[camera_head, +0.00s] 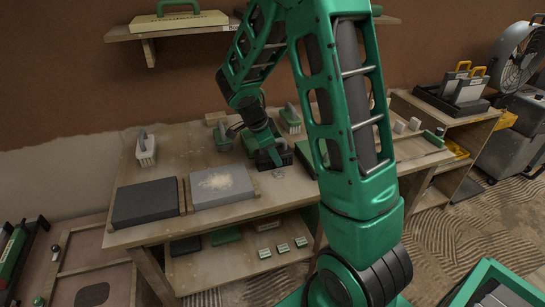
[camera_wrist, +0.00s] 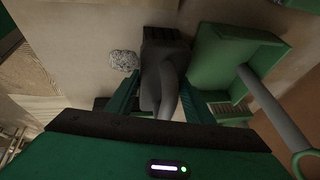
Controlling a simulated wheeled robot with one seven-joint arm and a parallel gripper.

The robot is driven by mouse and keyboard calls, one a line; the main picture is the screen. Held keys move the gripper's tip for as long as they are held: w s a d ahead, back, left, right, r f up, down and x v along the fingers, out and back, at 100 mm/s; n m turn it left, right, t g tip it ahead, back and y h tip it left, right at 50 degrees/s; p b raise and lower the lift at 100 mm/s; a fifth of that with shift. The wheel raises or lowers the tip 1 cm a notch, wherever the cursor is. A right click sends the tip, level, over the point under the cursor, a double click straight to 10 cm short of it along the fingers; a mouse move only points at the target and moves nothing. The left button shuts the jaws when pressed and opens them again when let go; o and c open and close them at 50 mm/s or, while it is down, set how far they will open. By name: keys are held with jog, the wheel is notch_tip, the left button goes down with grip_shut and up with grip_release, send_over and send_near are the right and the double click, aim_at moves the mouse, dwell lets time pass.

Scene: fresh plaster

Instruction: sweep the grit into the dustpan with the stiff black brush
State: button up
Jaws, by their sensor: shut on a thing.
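My gripper (camera_wrist: 158,95) is shut on the grey-black handle of the stiff black brush (camera_wrist: 164,35). In the head view my gripper (camera_head: 268,150) is low over the workbench, with the dark brush (camera_head: 282,158) under it. A small round speckled grey patch (camera_wrist: 123,60), which looks like the grit, lies left of the brush in the wrist view. It shows near the bench's front edge in the head view (camera_head: 278,173). The green dustpan (camera_wrist: 228,58) with a grey handle lies right of the brush. I cannot tell if the bristles touch the bench.
On the workbench (camera_head: 190,150), left of my gripper, a grey slab (camera_head: 205,197) bears pale powder beside a dark slab (camera_head: 145,202). A pale brush (camera_head: 146,150) stands at the back left. My arm hides part of the right side. The lower shelf (camera_head: 195,268) holds small blocks.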

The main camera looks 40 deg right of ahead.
jog(key=shift+w+d, duration=0.2)
jog(key=shift+w, duration=0.4)
jog(key=shift+w+d, duration=0.15)
jog(key=shift+w, duration=0.4)
jog(key=shift+w+r, duration=0.1)
jog(key=shift+r, duration=0.1)
jog(key=shift+s+a+r, duration=0.1)
jog(key=shift+s+r, duration=0.15)
jog(key=shift+r, duration=0.5)
jog(key=shift+s+a+r, duration=0.1)
jog(key=shift+s+r, duration=0.2)
jog(key=shift+r, duration=0.45)
jog(key=shift+s+r, duration=0.25)
jog(key=shift+r, duration=0.5)
